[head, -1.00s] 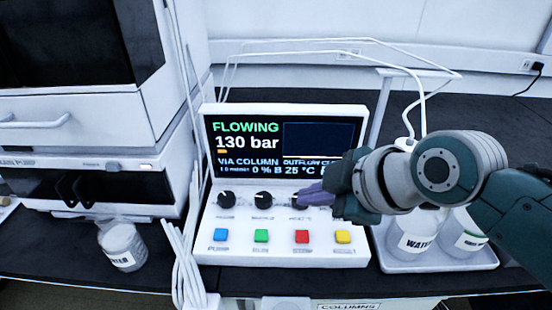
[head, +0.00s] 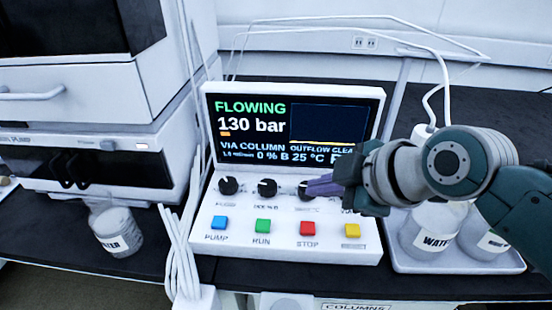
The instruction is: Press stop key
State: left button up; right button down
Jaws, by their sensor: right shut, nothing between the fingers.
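The control console (head: 290,245) is white with a sloped front and stands in the middle of the bench. Its red key (head: 307,228) is labelled STOP and is in clear view, third from the left in the row. The screen (head: 290,125) reads FLOWING and 130 bar. My right gripper (head: 312,187) comes in from the right. Its fingers are shut and empty, in front of the third knob and above the red key in the picture, apart from the key. My left gripper does not show.
Beside the red key are a blue PUMP key (head: 219,222), a green RUN key (head: 263,225) and a yellow key (head: 352,230). Dark knobs (head: 267,188) sit above them. A tray (head: 460,265) with water bottles is at right. White tubes (head: 180,250) run along the left.

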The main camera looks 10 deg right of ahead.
aim_at(314, 230)
notch_tip(314, 230, down, 7)
jog(key=b, duration=0.5)
jog(key=shift+r, duration=0.15)
jog(key=shift+r, duration=0.1)
dwell(1.1)
dwell(0.4)
jog(key=shift+f+b, duration=0.35)
jog(key=shift+f, duration=0.1)
